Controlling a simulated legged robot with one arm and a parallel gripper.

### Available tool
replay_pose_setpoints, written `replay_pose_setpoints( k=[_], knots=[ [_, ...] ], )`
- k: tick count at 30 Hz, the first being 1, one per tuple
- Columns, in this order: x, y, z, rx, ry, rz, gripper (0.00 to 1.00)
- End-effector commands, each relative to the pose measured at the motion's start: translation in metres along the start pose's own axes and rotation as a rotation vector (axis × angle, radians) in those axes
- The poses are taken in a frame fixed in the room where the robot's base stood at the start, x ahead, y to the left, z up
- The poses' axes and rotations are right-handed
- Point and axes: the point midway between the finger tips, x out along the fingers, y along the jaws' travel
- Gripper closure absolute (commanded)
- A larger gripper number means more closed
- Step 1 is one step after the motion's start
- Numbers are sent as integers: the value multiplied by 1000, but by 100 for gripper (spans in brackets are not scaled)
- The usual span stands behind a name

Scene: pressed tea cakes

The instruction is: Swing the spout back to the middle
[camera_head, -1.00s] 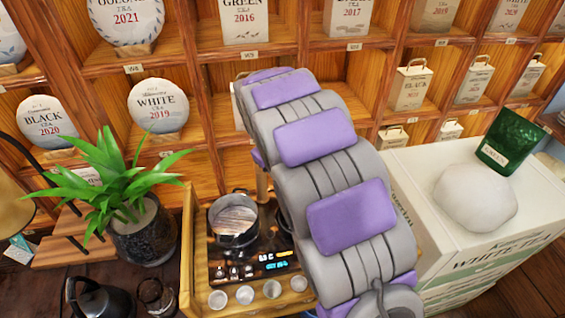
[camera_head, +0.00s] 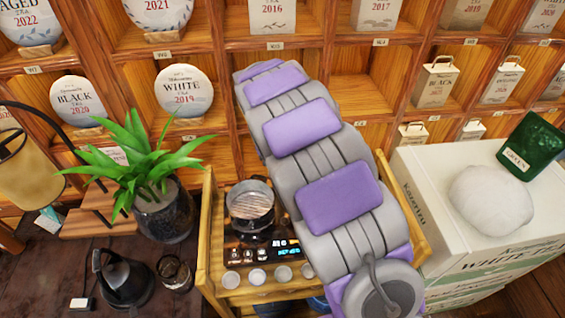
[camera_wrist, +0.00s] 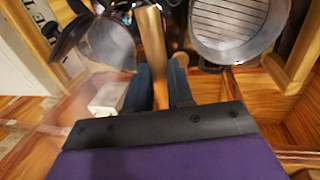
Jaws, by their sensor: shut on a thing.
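In the wrist view my gripper (camera_wrist: 160,92) is shut on a slim brass-coloured bar, which I take to be the spout (camera_wrist: 152,45). The bar runs up between two vessels: a grey pan-like one (camera_wrist: 105,45) on the left and a pot with a slatted rack (camera_wrist: 228,22) on the right. In the head view a dark pot (camera_head: 252,205) stands on the wooden tea cart (camera_head: 208,225), above a lit control panel. My arm covers the spout, my gripper and the area right of that pot.
Several small cups (camera_head: 257,277) line the cart's front. A potted plant (camera_head: 163,210), a black kettle (camera_head: 122,280) and a glass jug (camera_head: 175,272) stand to the left. White tea boxes (camera_head: 480,235) with a pale lump (camera_head: 492,201) are on the right. Wooden shelves (camera_head: 215,118) rise behind.

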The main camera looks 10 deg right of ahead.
Motion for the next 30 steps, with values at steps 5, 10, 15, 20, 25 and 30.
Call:
replay_pose_setpoints(
  k=[5,10,15,20,25,30],
  knots=[
    [-2,-1,-3,-1,10,-2,100],
    [-2,0,-2,-1,9,-1,70],
    [-2,0,-1,-1,7,-1,54],
    [-1,0,0,-1,5,-1,53],
    [-5,1,0,-1,5,-1,53],
    [-27,0,0,-1,4,-1,53]
  ],
)
